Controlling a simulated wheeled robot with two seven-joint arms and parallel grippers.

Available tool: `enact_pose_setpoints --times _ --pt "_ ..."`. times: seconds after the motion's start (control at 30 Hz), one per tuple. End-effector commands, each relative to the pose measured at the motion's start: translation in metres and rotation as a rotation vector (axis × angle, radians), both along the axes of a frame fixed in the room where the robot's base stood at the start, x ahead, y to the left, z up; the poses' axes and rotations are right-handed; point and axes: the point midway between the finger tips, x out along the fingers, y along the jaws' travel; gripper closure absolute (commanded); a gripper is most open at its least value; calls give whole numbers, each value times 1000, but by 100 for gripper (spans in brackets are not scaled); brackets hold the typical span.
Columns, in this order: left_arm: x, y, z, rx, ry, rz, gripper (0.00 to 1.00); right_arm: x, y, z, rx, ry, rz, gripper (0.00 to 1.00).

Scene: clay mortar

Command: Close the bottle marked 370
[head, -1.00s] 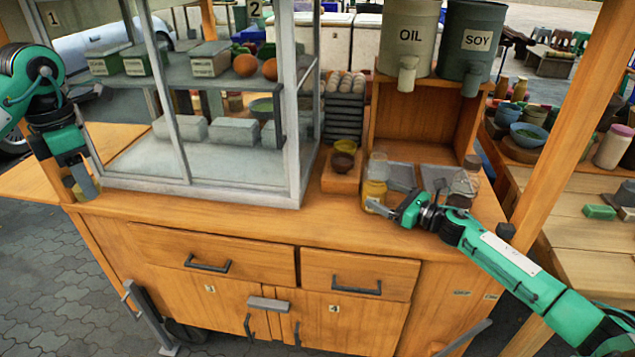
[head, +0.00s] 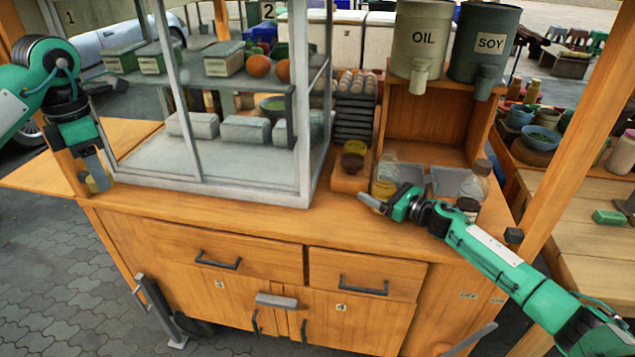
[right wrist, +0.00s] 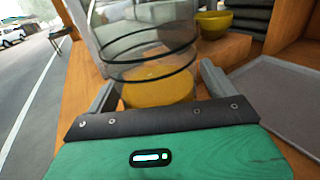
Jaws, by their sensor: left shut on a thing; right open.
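A clear jar with yellow contents (head: 384,186) stands on the counter's right part. My right gripper (head: 376,200) is low beside it in the head view. In the right wrist view the jar (right wrist: 155,80) stands upright between the spread fingers of this gripper (right wrist: 160,85), with dark rings around its clear upper wall. Its top is out of that view, and I can read no 370. My left gripper (head: 100,178) is at the counter's left end, shut on a small yellowish thing (head: 97,183) mostly hidden by the fingers. I cannot tell what that is.
Another clear bottle with a dark top (head: 477,180) stands right of the right gripper, near a grey tray (head: 447,180). The glass case (head: 230,165) fills the counter between the grippers.

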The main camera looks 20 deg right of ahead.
Motion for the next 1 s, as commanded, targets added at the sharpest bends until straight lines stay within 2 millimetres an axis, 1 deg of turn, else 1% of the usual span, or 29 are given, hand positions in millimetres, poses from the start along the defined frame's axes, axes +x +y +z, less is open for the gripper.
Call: enact_pose_setpoints --times 0.23,0.3,0.37,0.4,0.47,0.5,0.53,0.83,1.0 --pt "0 0 0 0 0 0 80 0 0 0 0 0 0 13" --pt "0 0 0 0 0 0 80 0 0 0 0 0 0 26" --pt "0 0 0 0 0 0 80 0 0 0 0 0 0 38" --pt "0 0 0 0 0 0 80 0 0 0 0 0 0 46" --pt "0 0 0 0 0 0 80 0 0 0 0 0 0 58" --pt "0 0 0 0 0 0 80 0 0 0 0 0 0 66" --pt "0 0 0 0 0 0 80 0 0 1 0 -1 0 69" --pt "0 0 0 0 0 0 80 0 0 4 0 -2 0 69" --pt "0 0 1 0 0 0 80 0 0 19 -2 -3 1 69"
